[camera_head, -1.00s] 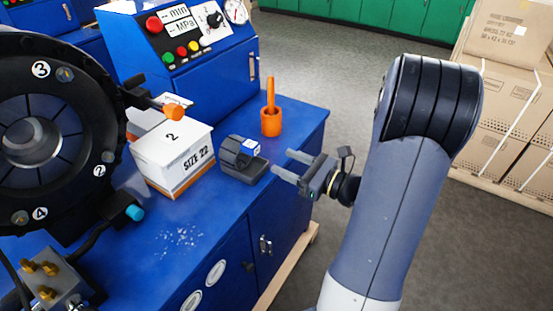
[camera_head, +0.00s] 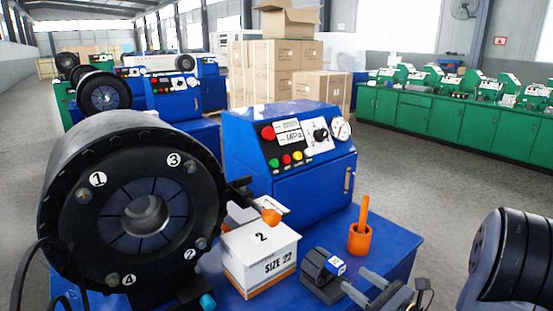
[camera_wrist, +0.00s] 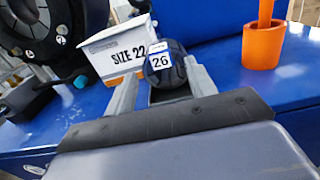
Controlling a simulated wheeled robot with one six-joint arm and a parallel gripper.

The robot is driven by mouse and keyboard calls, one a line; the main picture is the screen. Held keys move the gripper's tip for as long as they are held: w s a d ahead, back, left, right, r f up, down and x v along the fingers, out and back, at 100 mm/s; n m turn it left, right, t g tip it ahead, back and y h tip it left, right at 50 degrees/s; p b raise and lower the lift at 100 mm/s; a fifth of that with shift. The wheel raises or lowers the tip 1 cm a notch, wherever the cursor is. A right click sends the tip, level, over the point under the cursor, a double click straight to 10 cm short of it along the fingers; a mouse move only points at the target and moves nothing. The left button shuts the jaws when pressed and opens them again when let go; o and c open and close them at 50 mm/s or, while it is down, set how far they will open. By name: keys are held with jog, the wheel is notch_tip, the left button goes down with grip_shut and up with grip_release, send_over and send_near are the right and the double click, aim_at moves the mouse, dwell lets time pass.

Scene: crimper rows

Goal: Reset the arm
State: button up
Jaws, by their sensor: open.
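My gripper (camera_head: 355,280) is at the lower right of the head view, its two fingers apart and pointing left. It is just right of a dark die block (camera_head: 318,265) with a blue-and-white label. In the wrist view, the fingers (camera_wrist: 158,78) stand wide apart with nothing held between them. The dark round die (camera_wrist: 168,72) marked 26 shows beyond and between them. Whether a fingertip touches the die's stand cannot be told. Part of my arm is cut off at the right edge of the head view.
On the blue bench (camera_head: 402,245) stand a white SIZE 22 box (camera_head: 262,258) and an orange cup (camera_head: 360,241) with an orange handle in it. The big black crimper head (camera_head: 130,205) is on the left, a blue control cabinet (camera_head: 300,185) behind. Grey floor lies open to the right.

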aim_at(342, 268)
jog(key=x, duration=0.6)
jog(key=shift+a+p, duration=0.1)
jog(key=shift+p, duration=0.25)
jog(key=shift+w+r, duration=0.1)
jog(key=shift+r, duration=0.1)
jog(key=shift+r+p, duration=0.1)
jog(key=shift+p, duration=0.2)
